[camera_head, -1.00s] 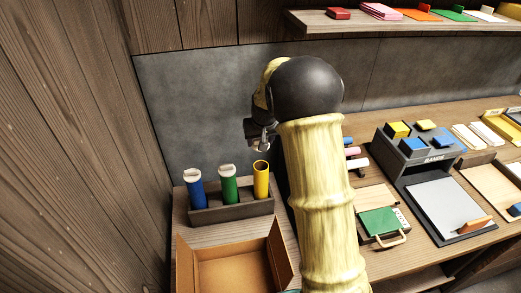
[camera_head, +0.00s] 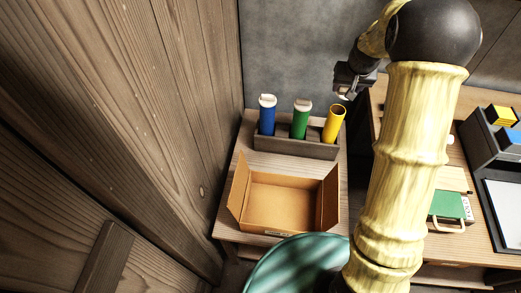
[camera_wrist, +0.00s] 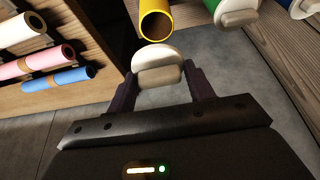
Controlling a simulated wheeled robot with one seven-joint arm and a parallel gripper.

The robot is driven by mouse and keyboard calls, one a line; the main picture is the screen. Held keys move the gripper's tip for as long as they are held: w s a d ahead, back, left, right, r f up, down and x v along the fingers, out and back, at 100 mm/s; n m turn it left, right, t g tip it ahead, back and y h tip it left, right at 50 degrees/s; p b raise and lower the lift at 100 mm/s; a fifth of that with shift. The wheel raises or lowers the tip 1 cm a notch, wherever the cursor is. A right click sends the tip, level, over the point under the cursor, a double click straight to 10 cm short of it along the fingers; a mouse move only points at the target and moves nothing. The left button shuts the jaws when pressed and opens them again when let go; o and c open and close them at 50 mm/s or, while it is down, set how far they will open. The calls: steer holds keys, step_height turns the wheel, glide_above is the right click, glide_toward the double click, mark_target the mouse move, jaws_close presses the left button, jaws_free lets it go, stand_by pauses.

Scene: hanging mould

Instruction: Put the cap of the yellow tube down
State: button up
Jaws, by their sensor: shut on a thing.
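The yellow tube (camera_head: 334,124) stands uncapped in the grey-brown rack, and its open mouth (camera_wrist: 156,25) shows in the wrist view. A cream-white cap (camera_wrist: 158,68) is held between the two fingers of my gripper (camera_wrist: 160,84), apart from the tube's mouth. In the head view my gripper (camera_head: 345,93) is above and slightly right of the yellow tube, with a bit of the cap showing under it. The blue tube (camera_head: 267,117) and the green tube (camera_head: 301,121) stand in the same rack, each with a white cap on.
An open cardboard box (camera_head: 285,203) stands in front of the rack (camera_head: 294,148). A teal round container (camera_head: 297,265) is below it. Rolls in pink (camera_wrist: 32,66), white and blue lie at the wrist view's left. A wooden wall borders the left.

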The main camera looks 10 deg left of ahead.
steer(key=s+d+f+n, duration=0.1)
steer(key=s+f+n, duration=0.1)
steer(key=s+f, duration=0.8)
steer(key=a+f+n+g+y+b, duration=0.2)
steer(key=a+n+b, duration=0.2)
steer(key=a+n, duration=0.4)
steer(key=a+f+n+g+y+b, duration=0.2)
steer(key=a+n, duration=0.5)
steer(key=a, duration=1.5)
steer(key=shift+s+a+n+b, duration=0.25)
steer(key=shift+s+n+b, duration=0.2)
steer(key=shift+b, duration=0.4)
steer(key=shift+y, duration=0.3)
step_height(320, 180, down, 13)
steer(key=shift+f+b, duration=0.2)
steer(key=shift+b, duration=0.3)
steer(key=shift+f, duration=2.25)
